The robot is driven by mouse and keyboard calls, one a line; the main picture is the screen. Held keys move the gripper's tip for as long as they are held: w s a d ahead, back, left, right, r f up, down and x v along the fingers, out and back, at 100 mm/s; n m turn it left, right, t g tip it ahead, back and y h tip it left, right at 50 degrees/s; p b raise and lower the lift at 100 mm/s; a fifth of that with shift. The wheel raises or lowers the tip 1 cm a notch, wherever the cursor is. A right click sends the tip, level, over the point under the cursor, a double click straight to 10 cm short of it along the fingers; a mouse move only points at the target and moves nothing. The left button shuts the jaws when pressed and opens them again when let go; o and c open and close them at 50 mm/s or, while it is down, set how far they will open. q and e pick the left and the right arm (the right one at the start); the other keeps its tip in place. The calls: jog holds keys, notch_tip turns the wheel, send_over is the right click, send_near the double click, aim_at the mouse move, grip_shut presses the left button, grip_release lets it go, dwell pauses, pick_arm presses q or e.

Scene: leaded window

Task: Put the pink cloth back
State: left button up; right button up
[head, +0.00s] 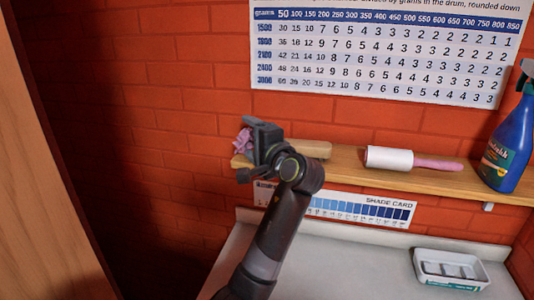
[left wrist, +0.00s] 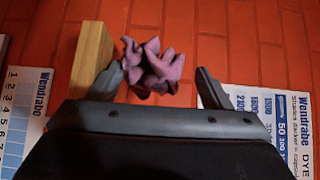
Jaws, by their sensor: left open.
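The pink cloth (head: 243,140) is a crumpled bundle at the left end of the wooden wall shelf (head: 345,158). In the head view it is partly hidden behind my left gripper (head: 258,142). In the left wrist view the cloth (left wrist: 153,66) shows as a dark pink bundle between the two spread fingers of my left gripper (left wrist: 160,80), nearer the left finger. The fingers are open and apart; I cannot tell whether one touches the cloth. The shelf's end (left wrist: 93,55) shows just left of the cloth. My right gripper is in neither view.
Below are a shade card (head: 375,209), a pale counter (head: 350,265) and a white tray (head: 450,270). A wooden panel (head: 45,180) stands at left.

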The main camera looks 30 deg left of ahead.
pick_arm(q)
jog(key=b+v, duration=0.3)
jog(key=v, duration=0.6)
jog(key=shift+d+r, duration=0.2)
jog(key=o, duration=0.6)
